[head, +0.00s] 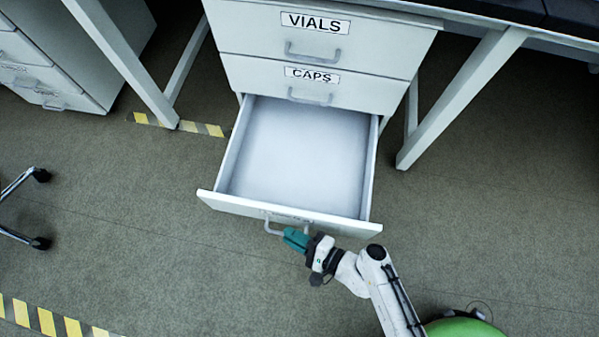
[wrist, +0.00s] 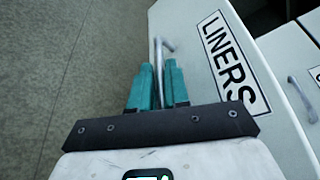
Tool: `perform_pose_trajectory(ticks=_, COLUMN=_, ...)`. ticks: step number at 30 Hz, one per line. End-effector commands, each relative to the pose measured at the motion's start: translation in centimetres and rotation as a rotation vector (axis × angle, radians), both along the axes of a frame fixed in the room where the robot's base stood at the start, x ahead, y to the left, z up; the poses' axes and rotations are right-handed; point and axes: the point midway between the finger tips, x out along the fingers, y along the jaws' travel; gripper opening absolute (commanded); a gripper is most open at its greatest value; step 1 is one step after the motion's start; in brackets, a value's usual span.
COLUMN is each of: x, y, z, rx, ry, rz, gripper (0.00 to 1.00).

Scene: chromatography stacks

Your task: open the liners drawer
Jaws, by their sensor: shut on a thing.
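The liners drawer (head: 290,214) is the lowest drawer of the white cabinet and stands pulled far out in the head view. Its inside is empty and pale. In the wrist view its front carries the label LINERS (wrist: 232,62). Its grey handle (wrist: 159,54) runs between the teal fingers of my gripper (wrist: 158,84). In the head view my gripper (head: 292,237) is at the handle (head: 271,228), in front of the drawer front. The fingers are shut on the handle and hide part of it.
Above it, the caps drawer (head: 312,87) and the vials drawer (head: 318,38) are closed. Bench legs (head: 458,98) stand on both sides. Another drawer unit (head: 40,70) is at the upper left and a wheeled chair base (head: 22,238) at the left. The floor around the drawer is clear.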

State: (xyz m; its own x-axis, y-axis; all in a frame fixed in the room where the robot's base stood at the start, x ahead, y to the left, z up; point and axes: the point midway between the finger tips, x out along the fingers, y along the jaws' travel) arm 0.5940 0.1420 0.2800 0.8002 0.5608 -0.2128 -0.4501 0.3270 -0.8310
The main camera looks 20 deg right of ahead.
Motion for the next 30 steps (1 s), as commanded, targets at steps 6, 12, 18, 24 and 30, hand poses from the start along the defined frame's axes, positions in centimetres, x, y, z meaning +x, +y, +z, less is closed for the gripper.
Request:
perform_pose_trajectory(ticks=6, x=-3.7, y=2.6, z=-0.1, rx=-0.001, ry=0.003, rz=-0.003, gripper=0.00)
perform_pose_trajectory(ticks=12, x=-5.2, y=3.7, z=-0.1, rx=-0.002, ry=0.001, rz=-0.003, gripper=0.00)
perform_pose_trajectory(ticks=18, x=-5.5, y=3.9, z=-0.1, rx=-0.002, ry=0.000, rz=-0.002, gripper=0.00)
perform_pose_trajectory(ticks=24, x=-5.5, y=3.9, z=-0.1, rx=-0.003, ry=0.001, rz=-0.002, gripper=0.00)
perform_pose_trajectory(ticks=30, x=-5.5, y=3.9, z=-0.1, rx=-0.002, ry=0.000, rz=-0.001, gripper=0.30)
